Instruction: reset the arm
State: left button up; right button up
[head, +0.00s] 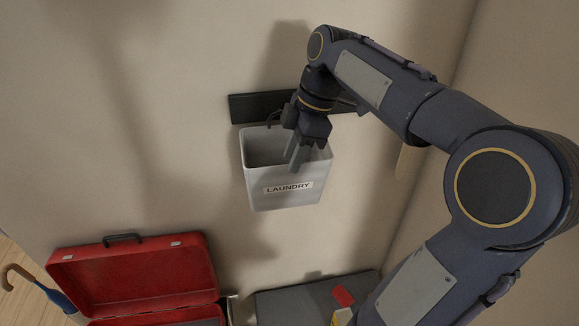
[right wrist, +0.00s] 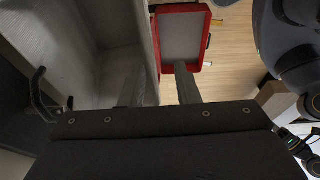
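My right gripper (head: 296,158) is at the mouth of a pale laundry bin (head: 284,195) on the wall, its fingers pointing down. In the right wrist view the two fingers (right wrist: 160,88) stand apart with a gap and nothing seen gripped. One finger shows against the bin (right wrist: 145,40), the other against the floor and red case beyond. I cannot tell whether either finger touches the bin. My right arm reaches in from the right of the head view, bent at the elbow. My left gripper is not in view.
A dark rail (head: 248,107) is behind the bin. An open red suitcase (head: 140,275) is at lower left, beside an umbrella (head: 55,297) with a curved handle. A grey surface (head: 290,304) with a small red-topped item (head: 343,296) is below. The wall left of the bin is bare.

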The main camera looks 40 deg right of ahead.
jog(key=s+a+f+m+t+y+b, duration=0.1)
jog(key=s+a+f+m+t+b, duration=0.2)
jog(key=s+a+f+m, duration=1)
notch_tip(320, 180, down, 4)
jog(key=shift+s+a+r+m+t+b, duration=0.15)
jog(key=shift+a+m+t+b, duration=0.15)
jog(key=shift+a+m, duration=0.25)
dwell(1.0)
